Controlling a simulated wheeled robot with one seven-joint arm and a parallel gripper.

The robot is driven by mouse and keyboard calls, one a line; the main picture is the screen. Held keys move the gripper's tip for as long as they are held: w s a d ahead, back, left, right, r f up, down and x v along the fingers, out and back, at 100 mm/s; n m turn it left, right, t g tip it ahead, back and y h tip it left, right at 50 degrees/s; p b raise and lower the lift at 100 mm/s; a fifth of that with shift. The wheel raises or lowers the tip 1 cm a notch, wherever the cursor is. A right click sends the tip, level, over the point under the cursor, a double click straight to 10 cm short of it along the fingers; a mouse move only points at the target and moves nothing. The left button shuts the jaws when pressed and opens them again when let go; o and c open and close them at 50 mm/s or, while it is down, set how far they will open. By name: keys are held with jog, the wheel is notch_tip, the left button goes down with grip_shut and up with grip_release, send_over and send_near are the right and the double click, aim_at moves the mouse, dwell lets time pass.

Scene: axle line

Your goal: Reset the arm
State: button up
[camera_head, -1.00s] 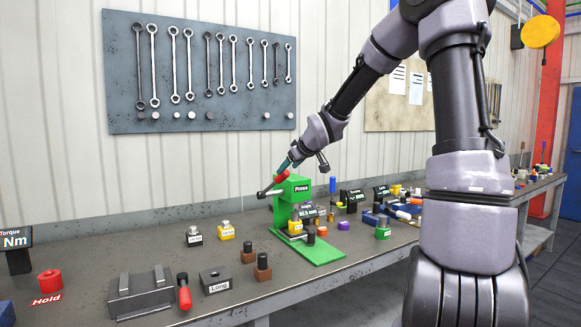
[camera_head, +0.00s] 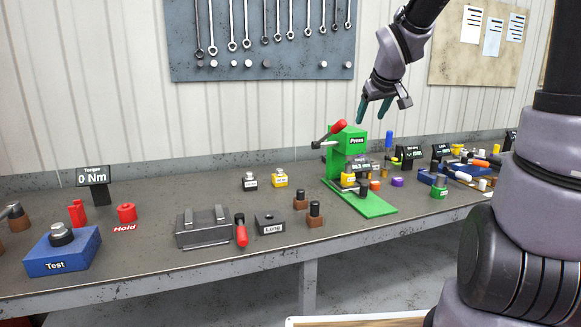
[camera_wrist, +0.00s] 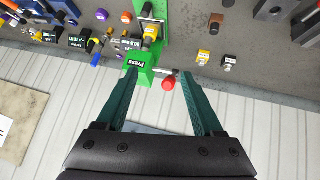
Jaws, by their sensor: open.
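My gripper (camera_head: 374,108) is open and empty in the head view, its two teal fingers pointing down above the green press. In the wrist view my gripper (camera_wrist: 160,90) shows both fingers spread apart with nothing held between them. The press (camera_wrist: 139,72) and the red lever knob (camera_wrist: 168,83) also show beyond the fingers in the wrist view. The fingers look clear of the press and lever.
The bench (camera_head: 150,270) holds a blue Test block (camera_head: 62,262), a grey vise-like block (camera_head: 203,229), a Long block (camera_head: 269,223) and several small parts right of the press. A wrench board (camera_head: 262,40) hangs on the wall behind. Free air surrounds my gripper.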

jog(key=s+r+m+y, duration=0.1)
jog(key=s+m, duration=0.2)
jog(key=s, duration=0.9)
jog(key=s+d+r+m+g+y, duration=0.1)
jog(key=s+m, duration=0.3)
jog(key=s, duration=0.8)
jog(key=shift+r+g+y, duration=0.3)
jog(key=shift+r, duration=0.5)
jog(key=shift+w, duration=0.1)
